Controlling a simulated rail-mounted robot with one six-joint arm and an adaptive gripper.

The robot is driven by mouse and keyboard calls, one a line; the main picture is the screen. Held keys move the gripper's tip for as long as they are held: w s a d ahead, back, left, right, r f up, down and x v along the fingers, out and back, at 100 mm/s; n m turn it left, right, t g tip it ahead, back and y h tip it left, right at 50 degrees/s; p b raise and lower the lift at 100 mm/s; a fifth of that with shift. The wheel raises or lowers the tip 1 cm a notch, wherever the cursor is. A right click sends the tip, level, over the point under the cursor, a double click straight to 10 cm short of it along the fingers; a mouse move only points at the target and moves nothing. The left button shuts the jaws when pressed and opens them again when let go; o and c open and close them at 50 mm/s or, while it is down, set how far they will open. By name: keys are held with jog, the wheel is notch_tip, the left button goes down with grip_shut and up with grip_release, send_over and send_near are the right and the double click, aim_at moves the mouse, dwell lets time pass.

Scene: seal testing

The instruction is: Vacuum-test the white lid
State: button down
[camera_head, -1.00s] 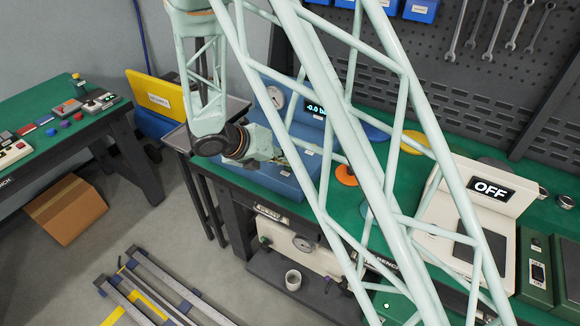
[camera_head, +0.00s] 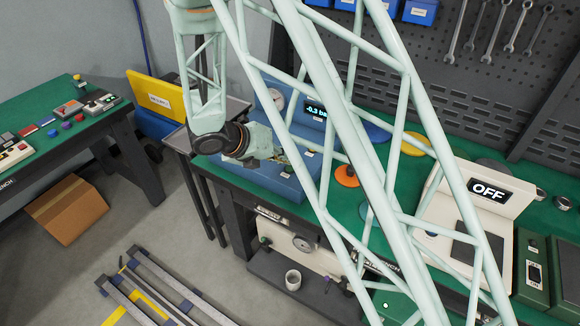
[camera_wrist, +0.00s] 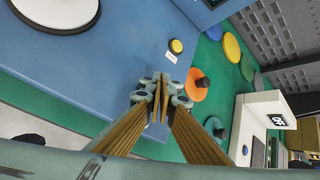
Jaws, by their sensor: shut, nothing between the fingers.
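The white lid (camera_wrist: 60,8) lies on a dark round seat on the blue vacuum tester (camera_wrist: 110,65), at the upper left of the wrist view. My gripper (camera_wrist: 158,80) is shut and empty over the tester's surface, away from the lid. A yellow button (camera_wrist: 176,46) on the tester is just beyond my fingertips; they appear apart from it in the picture. In the head view the tester (camera_head: 285,185) stands on the green bench, and its display (camera_head: 315,109) reads about -0.3. My arm hides the lid there.
Coloured discs lie on the bench right of the tester, including an orange one (camera_head: 347,176) and a yellow one (camera_head: 417,143). A cream device (camera_head: 470,205) showing OFF stands further right. A pegboard with wrenches (camera_head: 487,30) is behind. A side table (camera_head: 60,110) stands left.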

aim_at(288, 168)
dwell(0.4)
jog(key=shift+r+p, duration=1.95)
jog(key=shift+r, duration=0.6)
